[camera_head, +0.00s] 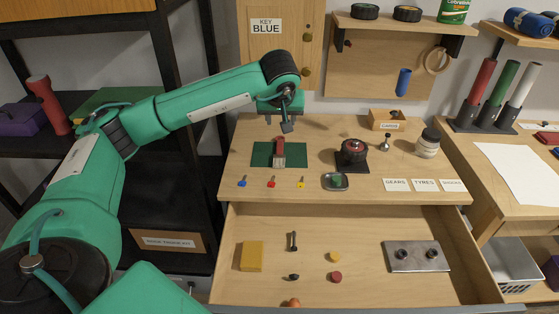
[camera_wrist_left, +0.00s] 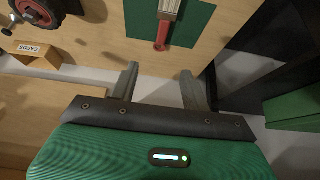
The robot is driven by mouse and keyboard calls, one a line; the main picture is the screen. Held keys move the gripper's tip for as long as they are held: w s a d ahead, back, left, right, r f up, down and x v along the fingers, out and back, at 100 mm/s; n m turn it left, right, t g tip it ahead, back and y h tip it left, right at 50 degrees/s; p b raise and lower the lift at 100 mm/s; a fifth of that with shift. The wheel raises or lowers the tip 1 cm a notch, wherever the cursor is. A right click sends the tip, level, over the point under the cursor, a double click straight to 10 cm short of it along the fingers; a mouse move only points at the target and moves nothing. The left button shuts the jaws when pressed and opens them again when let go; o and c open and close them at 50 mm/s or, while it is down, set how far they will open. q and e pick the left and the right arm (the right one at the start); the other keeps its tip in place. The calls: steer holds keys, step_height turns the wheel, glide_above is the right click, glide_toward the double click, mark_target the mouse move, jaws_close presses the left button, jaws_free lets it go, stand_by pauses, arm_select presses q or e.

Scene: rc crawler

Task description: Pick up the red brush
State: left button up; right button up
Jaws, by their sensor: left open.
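The red brush (camera_head: 279,147) lies on a dark green mat (camera_head: 262,154) on the workbench, with its red handle toward the back and its pale end toward the front. In the left wrist view the brush (camera_wrist_left: 163,33) is at the top, its handle pointing toward my gripper. My left gripper (camera_head: 287,127) is above the bench, just behind the brush. My right gripper is not in view.
Small coloured keys (camera_head: 271,182) lie in front. An open drawer (camera_head: 350,218) juts out below. A cards box (camera_head: 386,119) stands at the back.

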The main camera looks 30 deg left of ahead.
arm_select(q)
step_height(320, 180, down, 4)
steer(key=b, duration=0.3)
glide_toward(280, 149)
steer(key=f, duration=0.1)
steer(key=w+f, duration=0.1)
steer(key=f, duration=0.1)
steer(key=shift+a+p, duration=0.1)
steer(key=shift+p, duration=0.3)
steer(key=x, duration=0.5)
steer(key=shift+w+a+r+p, duration=0.1)
steer(key=shift+a+r+p, duration=0.1)
steer(key=shift+a+p, duration=0.2)
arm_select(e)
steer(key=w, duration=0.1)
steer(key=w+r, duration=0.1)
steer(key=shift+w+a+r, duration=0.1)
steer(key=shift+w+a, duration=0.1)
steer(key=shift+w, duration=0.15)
arm_select(q)
jaws_close()
